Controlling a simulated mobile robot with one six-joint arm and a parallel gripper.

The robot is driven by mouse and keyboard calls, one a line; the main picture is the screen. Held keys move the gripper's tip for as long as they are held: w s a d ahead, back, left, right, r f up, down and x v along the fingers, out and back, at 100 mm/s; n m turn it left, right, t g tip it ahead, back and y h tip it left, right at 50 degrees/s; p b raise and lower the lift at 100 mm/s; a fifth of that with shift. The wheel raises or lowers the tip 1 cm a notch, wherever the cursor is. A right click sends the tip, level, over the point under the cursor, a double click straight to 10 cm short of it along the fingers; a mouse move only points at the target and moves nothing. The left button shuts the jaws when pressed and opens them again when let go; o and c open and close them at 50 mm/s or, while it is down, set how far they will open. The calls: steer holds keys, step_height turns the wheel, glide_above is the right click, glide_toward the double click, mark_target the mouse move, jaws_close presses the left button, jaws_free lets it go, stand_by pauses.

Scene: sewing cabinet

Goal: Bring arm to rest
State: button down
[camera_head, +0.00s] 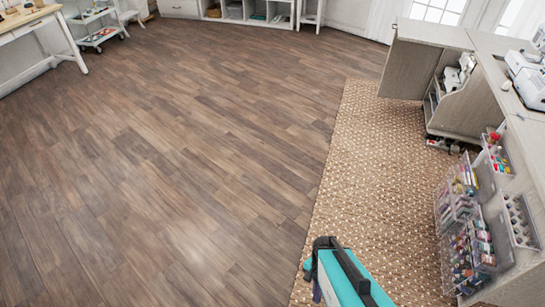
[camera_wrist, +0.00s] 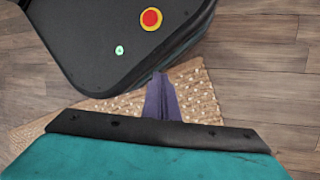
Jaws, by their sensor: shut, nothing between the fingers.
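My gripper (camera_wrist: 160,82) shows in the wrist view with its dark purple fingers together and nothing between them. It points down past the edge of my own black base, which carries a red button in a yellow ring. In the head view my teal and black arm rises at the bottom edge, right of the middle. The fingers are mostly hidden there behind my own arm. The arm is over the woven rug (camera_head: 385,190) and touches nothing that I can see.
A grey sewing cabinet (camera_head: 470,105) with an open door stands at the right. Clear bins of thread (camera_head: 468,250) hang on its side. A desk (camera_head: 28,22) and a trolley (camera_head: 98,35) stand at the far left. The wood floor (camera_head: 170,170) is clear.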

steer(key=shift+s+d+r+n+g, duration=0.15)
steer(key=shift+s+r+n, duration=0.3)
steer(key=shift+n, duration=1.2)
steer(key=shift+s+a+r+n+g, duration=0.15)
steer(key=shift+s+n, duration=0.35)
steer(key=shift+n, duration=1.1)
steer(key=shift+s+d+r+n+g, duration=0.15)
steer(key=shift+s+r+n, duration=0.3)
steer(key=shift+n, duration=1.2)
